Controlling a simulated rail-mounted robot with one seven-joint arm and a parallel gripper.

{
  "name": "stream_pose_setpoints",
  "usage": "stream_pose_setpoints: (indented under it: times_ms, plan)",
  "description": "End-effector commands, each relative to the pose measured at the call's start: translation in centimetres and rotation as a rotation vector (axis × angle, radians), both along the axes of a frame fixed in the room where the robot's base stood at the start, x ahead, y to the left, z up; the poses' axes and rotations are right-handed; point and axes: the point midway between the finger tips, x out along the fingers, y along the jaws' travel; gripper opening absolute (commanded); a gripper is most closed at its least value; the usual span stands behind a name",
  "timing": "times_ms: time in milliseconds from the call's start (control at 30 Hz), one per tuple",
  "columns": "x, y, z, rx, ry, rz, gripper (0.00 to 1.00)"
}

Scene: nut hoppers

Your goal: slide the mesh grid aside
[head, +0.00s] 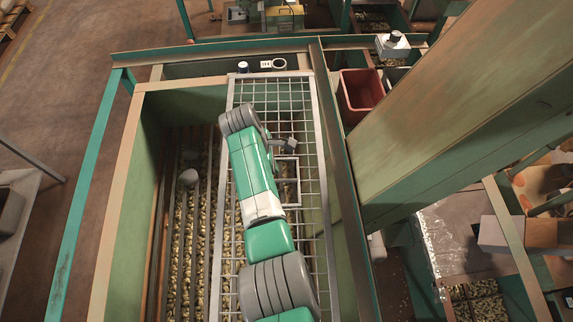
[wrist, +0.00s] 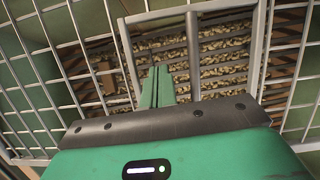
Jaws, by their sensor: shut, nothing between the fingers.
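The mesh grid (head: 318,150) is a pale metal frame with square wire mesh. It lies over the right part of a green-walled hopper (head: 117,200); the left part is uncovered. In the wrist view the mesh (wrist: 52,45) spreads on both sides of a framed rectangular section (wrist: 192,50), with nuts on slats below. My gripper (wrist: 160,72) is shut and empty, its green fingers together over this section, left of an upright bar. I cannot tell whether the fingertips touch the grid. In the head view my arm lies above the grid and hides its middle and the fingers.
Nuts (head: 184,225) lie between slats in the open left part, with a grey rounded object (head: 189,177) there. A red crate (head: 360,95) stands right of the hopper.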

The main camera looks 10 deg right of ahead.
Motion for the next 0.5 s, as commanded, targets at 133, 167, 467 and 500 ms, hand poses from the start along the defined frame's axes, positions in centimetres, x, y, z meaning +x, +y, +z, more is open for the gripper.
stream_pose_setpoints:
  times_ms: [133,167,467,500]
  plan:
    - [0.3,0.9,4.4,0.001,-0.01,-0.002,0.0]
    - [0.3,1.1,5.1,0.001,-0.01,-0.002,0.0]
    - [0.4,2.3,8.9,0.001,-0.006,-0.002,0.0]
    - [0.4,2.4,9.1,0.001,-0.005,-0.003,0.0]
